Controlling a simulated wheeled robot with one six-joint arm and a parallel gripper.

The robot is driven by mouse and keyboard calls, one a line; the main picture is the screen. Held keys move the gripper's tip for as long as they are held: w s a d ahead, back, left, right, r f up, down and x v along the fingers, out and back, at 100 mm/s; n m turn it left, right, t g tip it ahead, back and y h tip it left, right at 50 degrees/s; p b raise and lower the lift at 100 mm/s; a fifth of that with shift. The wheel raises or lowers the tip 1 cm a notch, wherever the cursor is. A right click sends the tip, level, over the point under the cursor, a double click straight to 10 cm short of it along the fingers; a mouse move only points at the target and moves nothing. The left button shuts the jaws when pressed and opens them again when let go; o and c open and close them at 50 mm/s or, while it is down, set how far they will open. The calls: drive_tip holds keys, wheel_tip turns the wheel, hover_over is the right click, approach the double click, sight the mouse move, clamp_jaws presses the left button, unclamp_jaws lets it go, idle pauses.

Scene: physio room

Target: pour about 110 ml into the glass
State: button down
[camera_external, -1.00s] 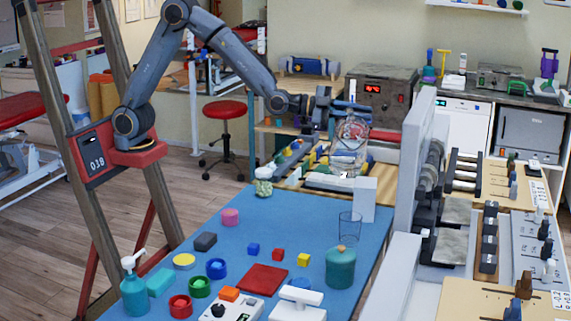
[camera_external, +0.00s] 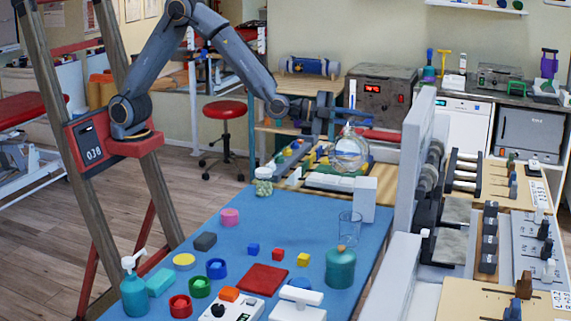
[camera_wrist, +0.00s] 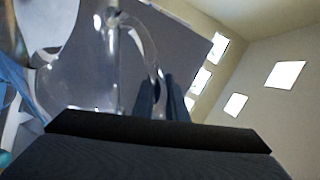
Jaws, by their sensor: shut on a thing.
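My gripper (camera_external: 335,118) is shut on a clear jug (camera_external: 350,150) and holds it in the air above the far right end of the blue table. The jug looks tilted, with its round body turned toward the external camera. In the wrist view the jug (camera_wrist: 90,70) is large, and my dark fingers (camera_wrist: 163,100) are at its curved handle. The clear drinking glass (camera_external: 350,229) stands upright on the table, below the jug and apart from it. I cannot make out a stream or the liquid level in either.
A white block (camera_external: 365,199) stands right behind the glass. A teal lidded jar (camera_external: 340,268) stands in front of it. Small coloured blocks, rings and a red mat (camera_external: 265,277) lie nearer. A grey-white rack (camera_external: 413,165) rises close on the right. The table's middle is fairly clear.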

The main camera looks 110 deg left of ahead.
sight(358, 137)
drive_tip(key=shift+w+d+f+m+p, duration=0.3)
drive_tip(key=shift+d+f+m, duration=0.1)
drive_tip(key=shift+d+m, duration=0.35)
drive_tip(key=shift+w+d+f+m+y+p, duration=0.1)
drive_tip(key=shift+w+d+f+m+p, duration=0.15)
drive_tip(key=shift+d, duration=0.2)
drive_tip(key=shift+w+d+f+m+y+p, duration=0.1)
drive_tip(key=shift+d+f+p, duration=0.05)
drive_tip(key=shift+d+p, duration=0.25)
drive_tip(key=shift+w+d+f+m+y+p, duration=0.15)
drive_tip(key=shift+d+f+m+p, duration=0.1)
drive_tip(key=shift+d, duration=0.25)
drive_tip(key=shift+w+d, duration=0.1)
drive_tip(key=shift+d, duration=0.05)
drive_tip(key=shift+w+d+f+m, duration=0.1)
drive_tip(key=shift+d+f+m, duration=0.1)
drive_tip(key=shift+m, duration=0.05)
drive_tip(key=shift+d+f+p, duration=0.25)
drive_tip(key=shift+p, duration=0.2)
drive_tip(key=shift+w+d+f+m, duration=0.1)
drive_tip(key=shift+d+m, duration=0.05)
drive_tip(key=shift+m, duration=0.15)
drive_tip(key=shift+d+f, duration=0.15)
